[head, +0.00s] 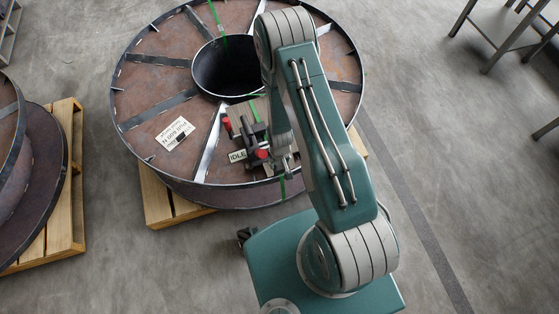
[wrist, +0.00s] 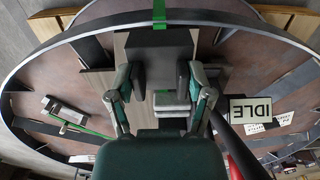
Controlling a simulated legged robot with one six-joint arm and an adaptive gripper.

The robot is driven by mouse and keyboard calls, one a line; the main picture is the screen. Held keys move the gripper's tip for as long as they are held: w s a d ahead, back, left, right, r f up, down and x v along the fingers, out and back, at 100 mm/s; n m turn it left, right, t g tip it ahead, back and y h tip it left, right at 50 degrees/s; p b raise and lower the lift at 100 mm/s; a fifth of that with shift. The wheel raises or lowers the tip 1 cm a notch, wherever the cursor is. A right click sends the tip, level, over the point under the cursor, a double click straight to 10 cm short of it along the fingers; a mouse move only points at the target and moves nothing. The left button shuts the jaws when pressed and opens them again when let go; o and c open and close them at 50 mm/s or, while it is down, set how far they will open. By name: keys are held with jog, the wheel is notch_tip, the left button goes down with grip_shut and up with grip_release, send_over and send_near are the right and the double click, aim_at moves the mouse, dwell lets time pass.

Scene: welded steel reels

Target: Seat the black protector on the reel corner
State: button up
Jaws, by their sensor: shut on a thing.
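The black protector (wrist: 160,48) sits between the two fingers of my gripper (wrist: 164,76) in the wrist view, and the fingers are closed on its sides. It is held close to the reel's rim, beside the green strap (wrist: 158,13). I cannot tell whether it touches the rim or strap. The large brown steel reel (head: 150,75) lies flat in the head view, with the strap crossing its upper face and hanging over the near edge. My arm and gripper reach over the near right part of the flange, where the protector is hard to make out.
An IDLE sign (head: 237,156) and red-handled items (head: 262,154) lie near my gripper on the reel. A paper label (head: 176,133) is on the flange. The reel stands on a wooden pallet (head: 160,200). Another reel (head: 40,190) is at left.

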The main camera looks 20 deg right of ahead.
aim_at(280, 165)
jog(key=shift+f, duration=1.7)
jog(key=shift+f, duration=1.45)
dwell(3.0)
dwell(0.3)
jog(key=o, duration=1)
